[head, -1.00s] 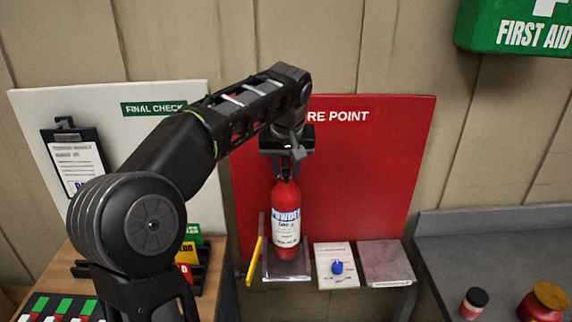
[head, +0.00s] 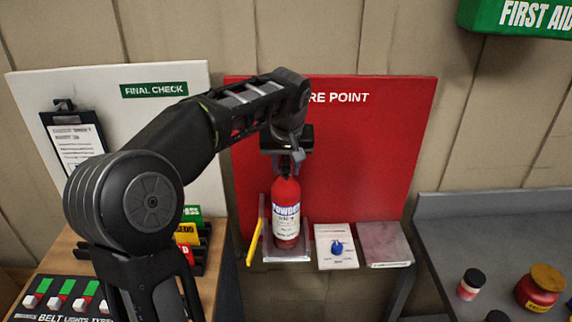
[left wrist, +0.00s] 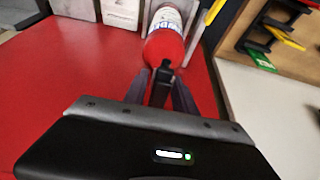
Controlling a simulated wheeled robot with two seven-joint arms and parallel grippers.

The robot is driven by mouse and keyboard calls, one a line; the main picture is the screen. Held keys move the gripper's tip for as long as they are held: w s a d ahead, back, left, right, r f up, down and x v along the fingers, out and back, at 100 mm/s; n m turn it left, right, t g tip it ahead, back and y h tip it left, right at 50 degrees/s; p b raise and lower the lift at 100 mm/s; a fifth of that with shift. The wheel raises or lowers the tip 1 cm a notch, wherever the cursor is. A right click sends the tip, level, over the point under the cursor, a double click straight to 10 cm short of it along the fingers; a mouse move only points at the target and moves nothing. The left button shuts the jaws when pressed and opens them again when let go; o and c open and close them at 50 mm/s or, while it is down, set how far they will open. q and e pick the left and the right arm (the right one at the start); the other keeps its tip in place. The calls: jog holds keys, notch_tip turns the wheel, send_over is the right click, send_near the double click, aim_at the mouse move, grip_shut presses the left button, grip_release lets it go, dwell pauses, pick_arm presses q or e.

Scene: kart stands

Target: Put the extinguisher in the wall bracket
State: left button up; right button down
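The red extinguisher (head: 287,190) with a white and blue label is upright at the grey wall bracket (head: 272,257) on the red fire point board. Its base is low at the bracket, just above or on its bottom; I cannot tell which. My left gripper (head: 288,165) is above the extinguisher, its fingers shut on the black top. In the left wrist view the extinguisher (left wrist: 164,45) extends away beyond the fingers (left wrist: 163,85), with the dark handle between them. My right gripper is not in view.
A yellow rod (head: 254,243) leans left of the bracket. A white card with a blue knob (head: 337,247) and a pinkish panel (head: 385,243) are right of it. A grey bench (head: 500,220) holds jars. A first aid box (head: 520,15) hangs upper right.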

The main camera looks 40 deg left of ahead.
pick_arm(q)
jog(key=o, duration=0.3)
jog(key=shift+o, duration=0.2)
jog(key=shift+r, duration=0.15)
jog(key=v, duration=1.2)
jog(key=shift+p, duration=0.35)
jog(key=shift+d, duration=0.1)
